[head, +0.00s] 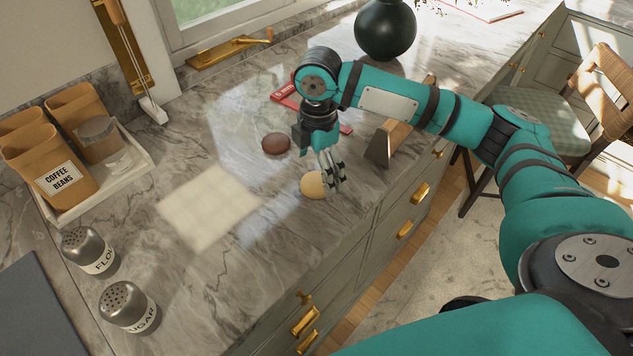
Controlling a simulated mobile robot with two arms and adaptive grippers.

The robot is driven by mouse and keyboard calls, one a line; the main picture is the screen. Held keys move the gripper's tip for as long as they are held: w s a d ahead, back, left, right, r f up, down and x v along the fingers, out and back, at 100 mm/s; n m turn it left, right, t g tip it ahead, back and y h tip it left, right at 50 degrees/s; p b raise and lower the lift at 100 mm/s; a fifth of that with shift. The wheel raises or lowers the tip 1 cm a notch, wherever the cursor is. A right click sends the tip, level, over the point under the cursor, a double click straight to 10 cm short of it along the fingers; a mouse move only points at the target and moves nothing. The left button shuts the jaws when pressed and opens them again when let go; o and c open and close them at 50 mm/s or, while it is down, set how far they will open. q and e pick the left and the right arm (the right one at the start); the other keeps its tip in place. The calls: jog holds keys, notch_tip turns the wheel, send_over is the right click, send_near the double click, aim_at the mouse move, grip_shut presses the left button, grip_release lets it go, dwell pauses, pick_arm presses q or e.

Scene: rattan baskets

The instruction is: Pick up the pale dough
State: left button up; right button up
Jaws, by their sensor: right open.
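The pale dough (312,185) is a small round yellowish ball on the marble counter, close to its front edge. My right gripper (332,182) points down at the dough, with its open fingers at the dough's right side and partly in front of it. I cannot tell whether the fingers touch it. A brown dough ball (275,143) lies on the counter behind and to the left of the pale one. My left gripper is not in view.
A red item (285,92) and a wooden-handled metal tool (380,147) lie near my right arm. A dark vase (385,28) stands behind. Flour (88,250) and sugar (127,306) shakers and a white tray (148,160) with canisters are at left. The counter's middle is clear.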

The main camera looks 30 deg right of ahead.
aim_at(318, 185)
jog(key=f, duration=0.4)
jog(key=shift+w+d+f+p, duration=0.15)
jog(key=shift+w+f+p, duration=0.05)
jog(key=shift+p, duration=0.1)
jog(key=shift+c, duration=0.4)
jog(key=c, duration=0.7)
